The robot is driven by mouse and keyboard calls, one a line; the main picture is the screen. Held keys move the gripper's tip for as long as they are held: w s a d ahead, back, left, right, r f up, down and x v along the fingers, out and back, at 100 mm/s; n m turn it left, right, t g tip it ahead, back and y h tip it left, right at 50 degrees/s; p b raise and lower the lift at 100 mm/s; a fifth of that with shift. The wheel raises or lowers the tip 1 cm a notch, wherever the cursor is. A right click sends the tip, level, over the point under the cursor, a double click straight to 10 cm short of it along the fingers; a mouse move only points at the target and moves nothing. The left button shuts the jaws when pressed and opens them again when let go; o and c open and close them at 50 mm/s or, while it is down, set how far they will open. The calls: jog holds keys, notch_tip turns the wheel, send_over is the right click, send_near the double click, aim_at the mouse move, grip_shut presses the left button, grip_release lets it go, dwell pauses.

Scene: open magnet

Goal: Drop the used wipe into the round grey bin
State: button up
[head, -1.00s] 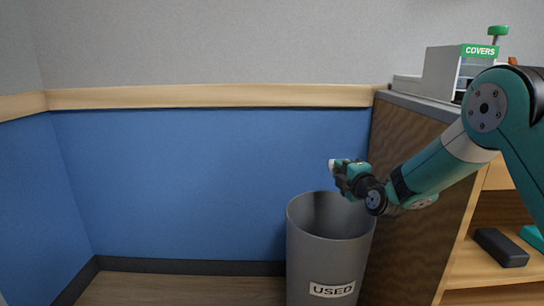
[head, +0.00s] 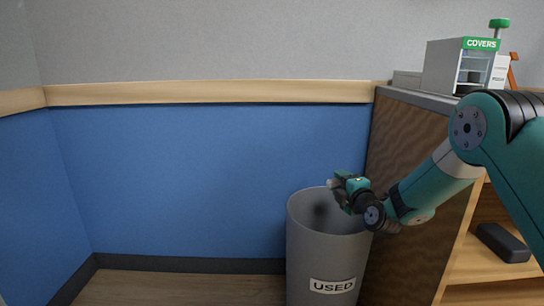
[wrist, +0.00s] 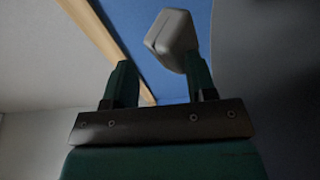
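The used wipe is a small pale grey wad (wrist: 172,32) at the fingertips in the wrist view. It overlaps the tip of the right finger, and a strip of blue shows between it and the left finger. In the head view it is a small pale spot (head: 331,183) at the gripper's tip. My gripper (wrist: 160,68) has its fingers apart. In the head view my gripper (head: 340,190) is over the mouth of the round grey bin (head: 304,245), just above the rim. The bin is labelled USED. Its floor is hidden.
A wooden cabinet (head: 412,170) stands close to the bin's right, with a COVERS dispenser (head: 450,65) on top. A black box (head: 502,243) sits on its shelf. The blue wall (head: 200,180) is behind, and the floor left of the bin is clear.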

jog(key=shift+o, duration=0.4)
jog(key=shift+s, duration=0.1)
jog(key=shift+s+d, duration=0.15)
jog(key=shift+s, duration=0.1)
jog(key=b+v, duration=0.9)
jog(key=v, duration=0.7)
jog(key=shift+s+b, duration=0.35)
jog(key=shift+r, duration=0.1)
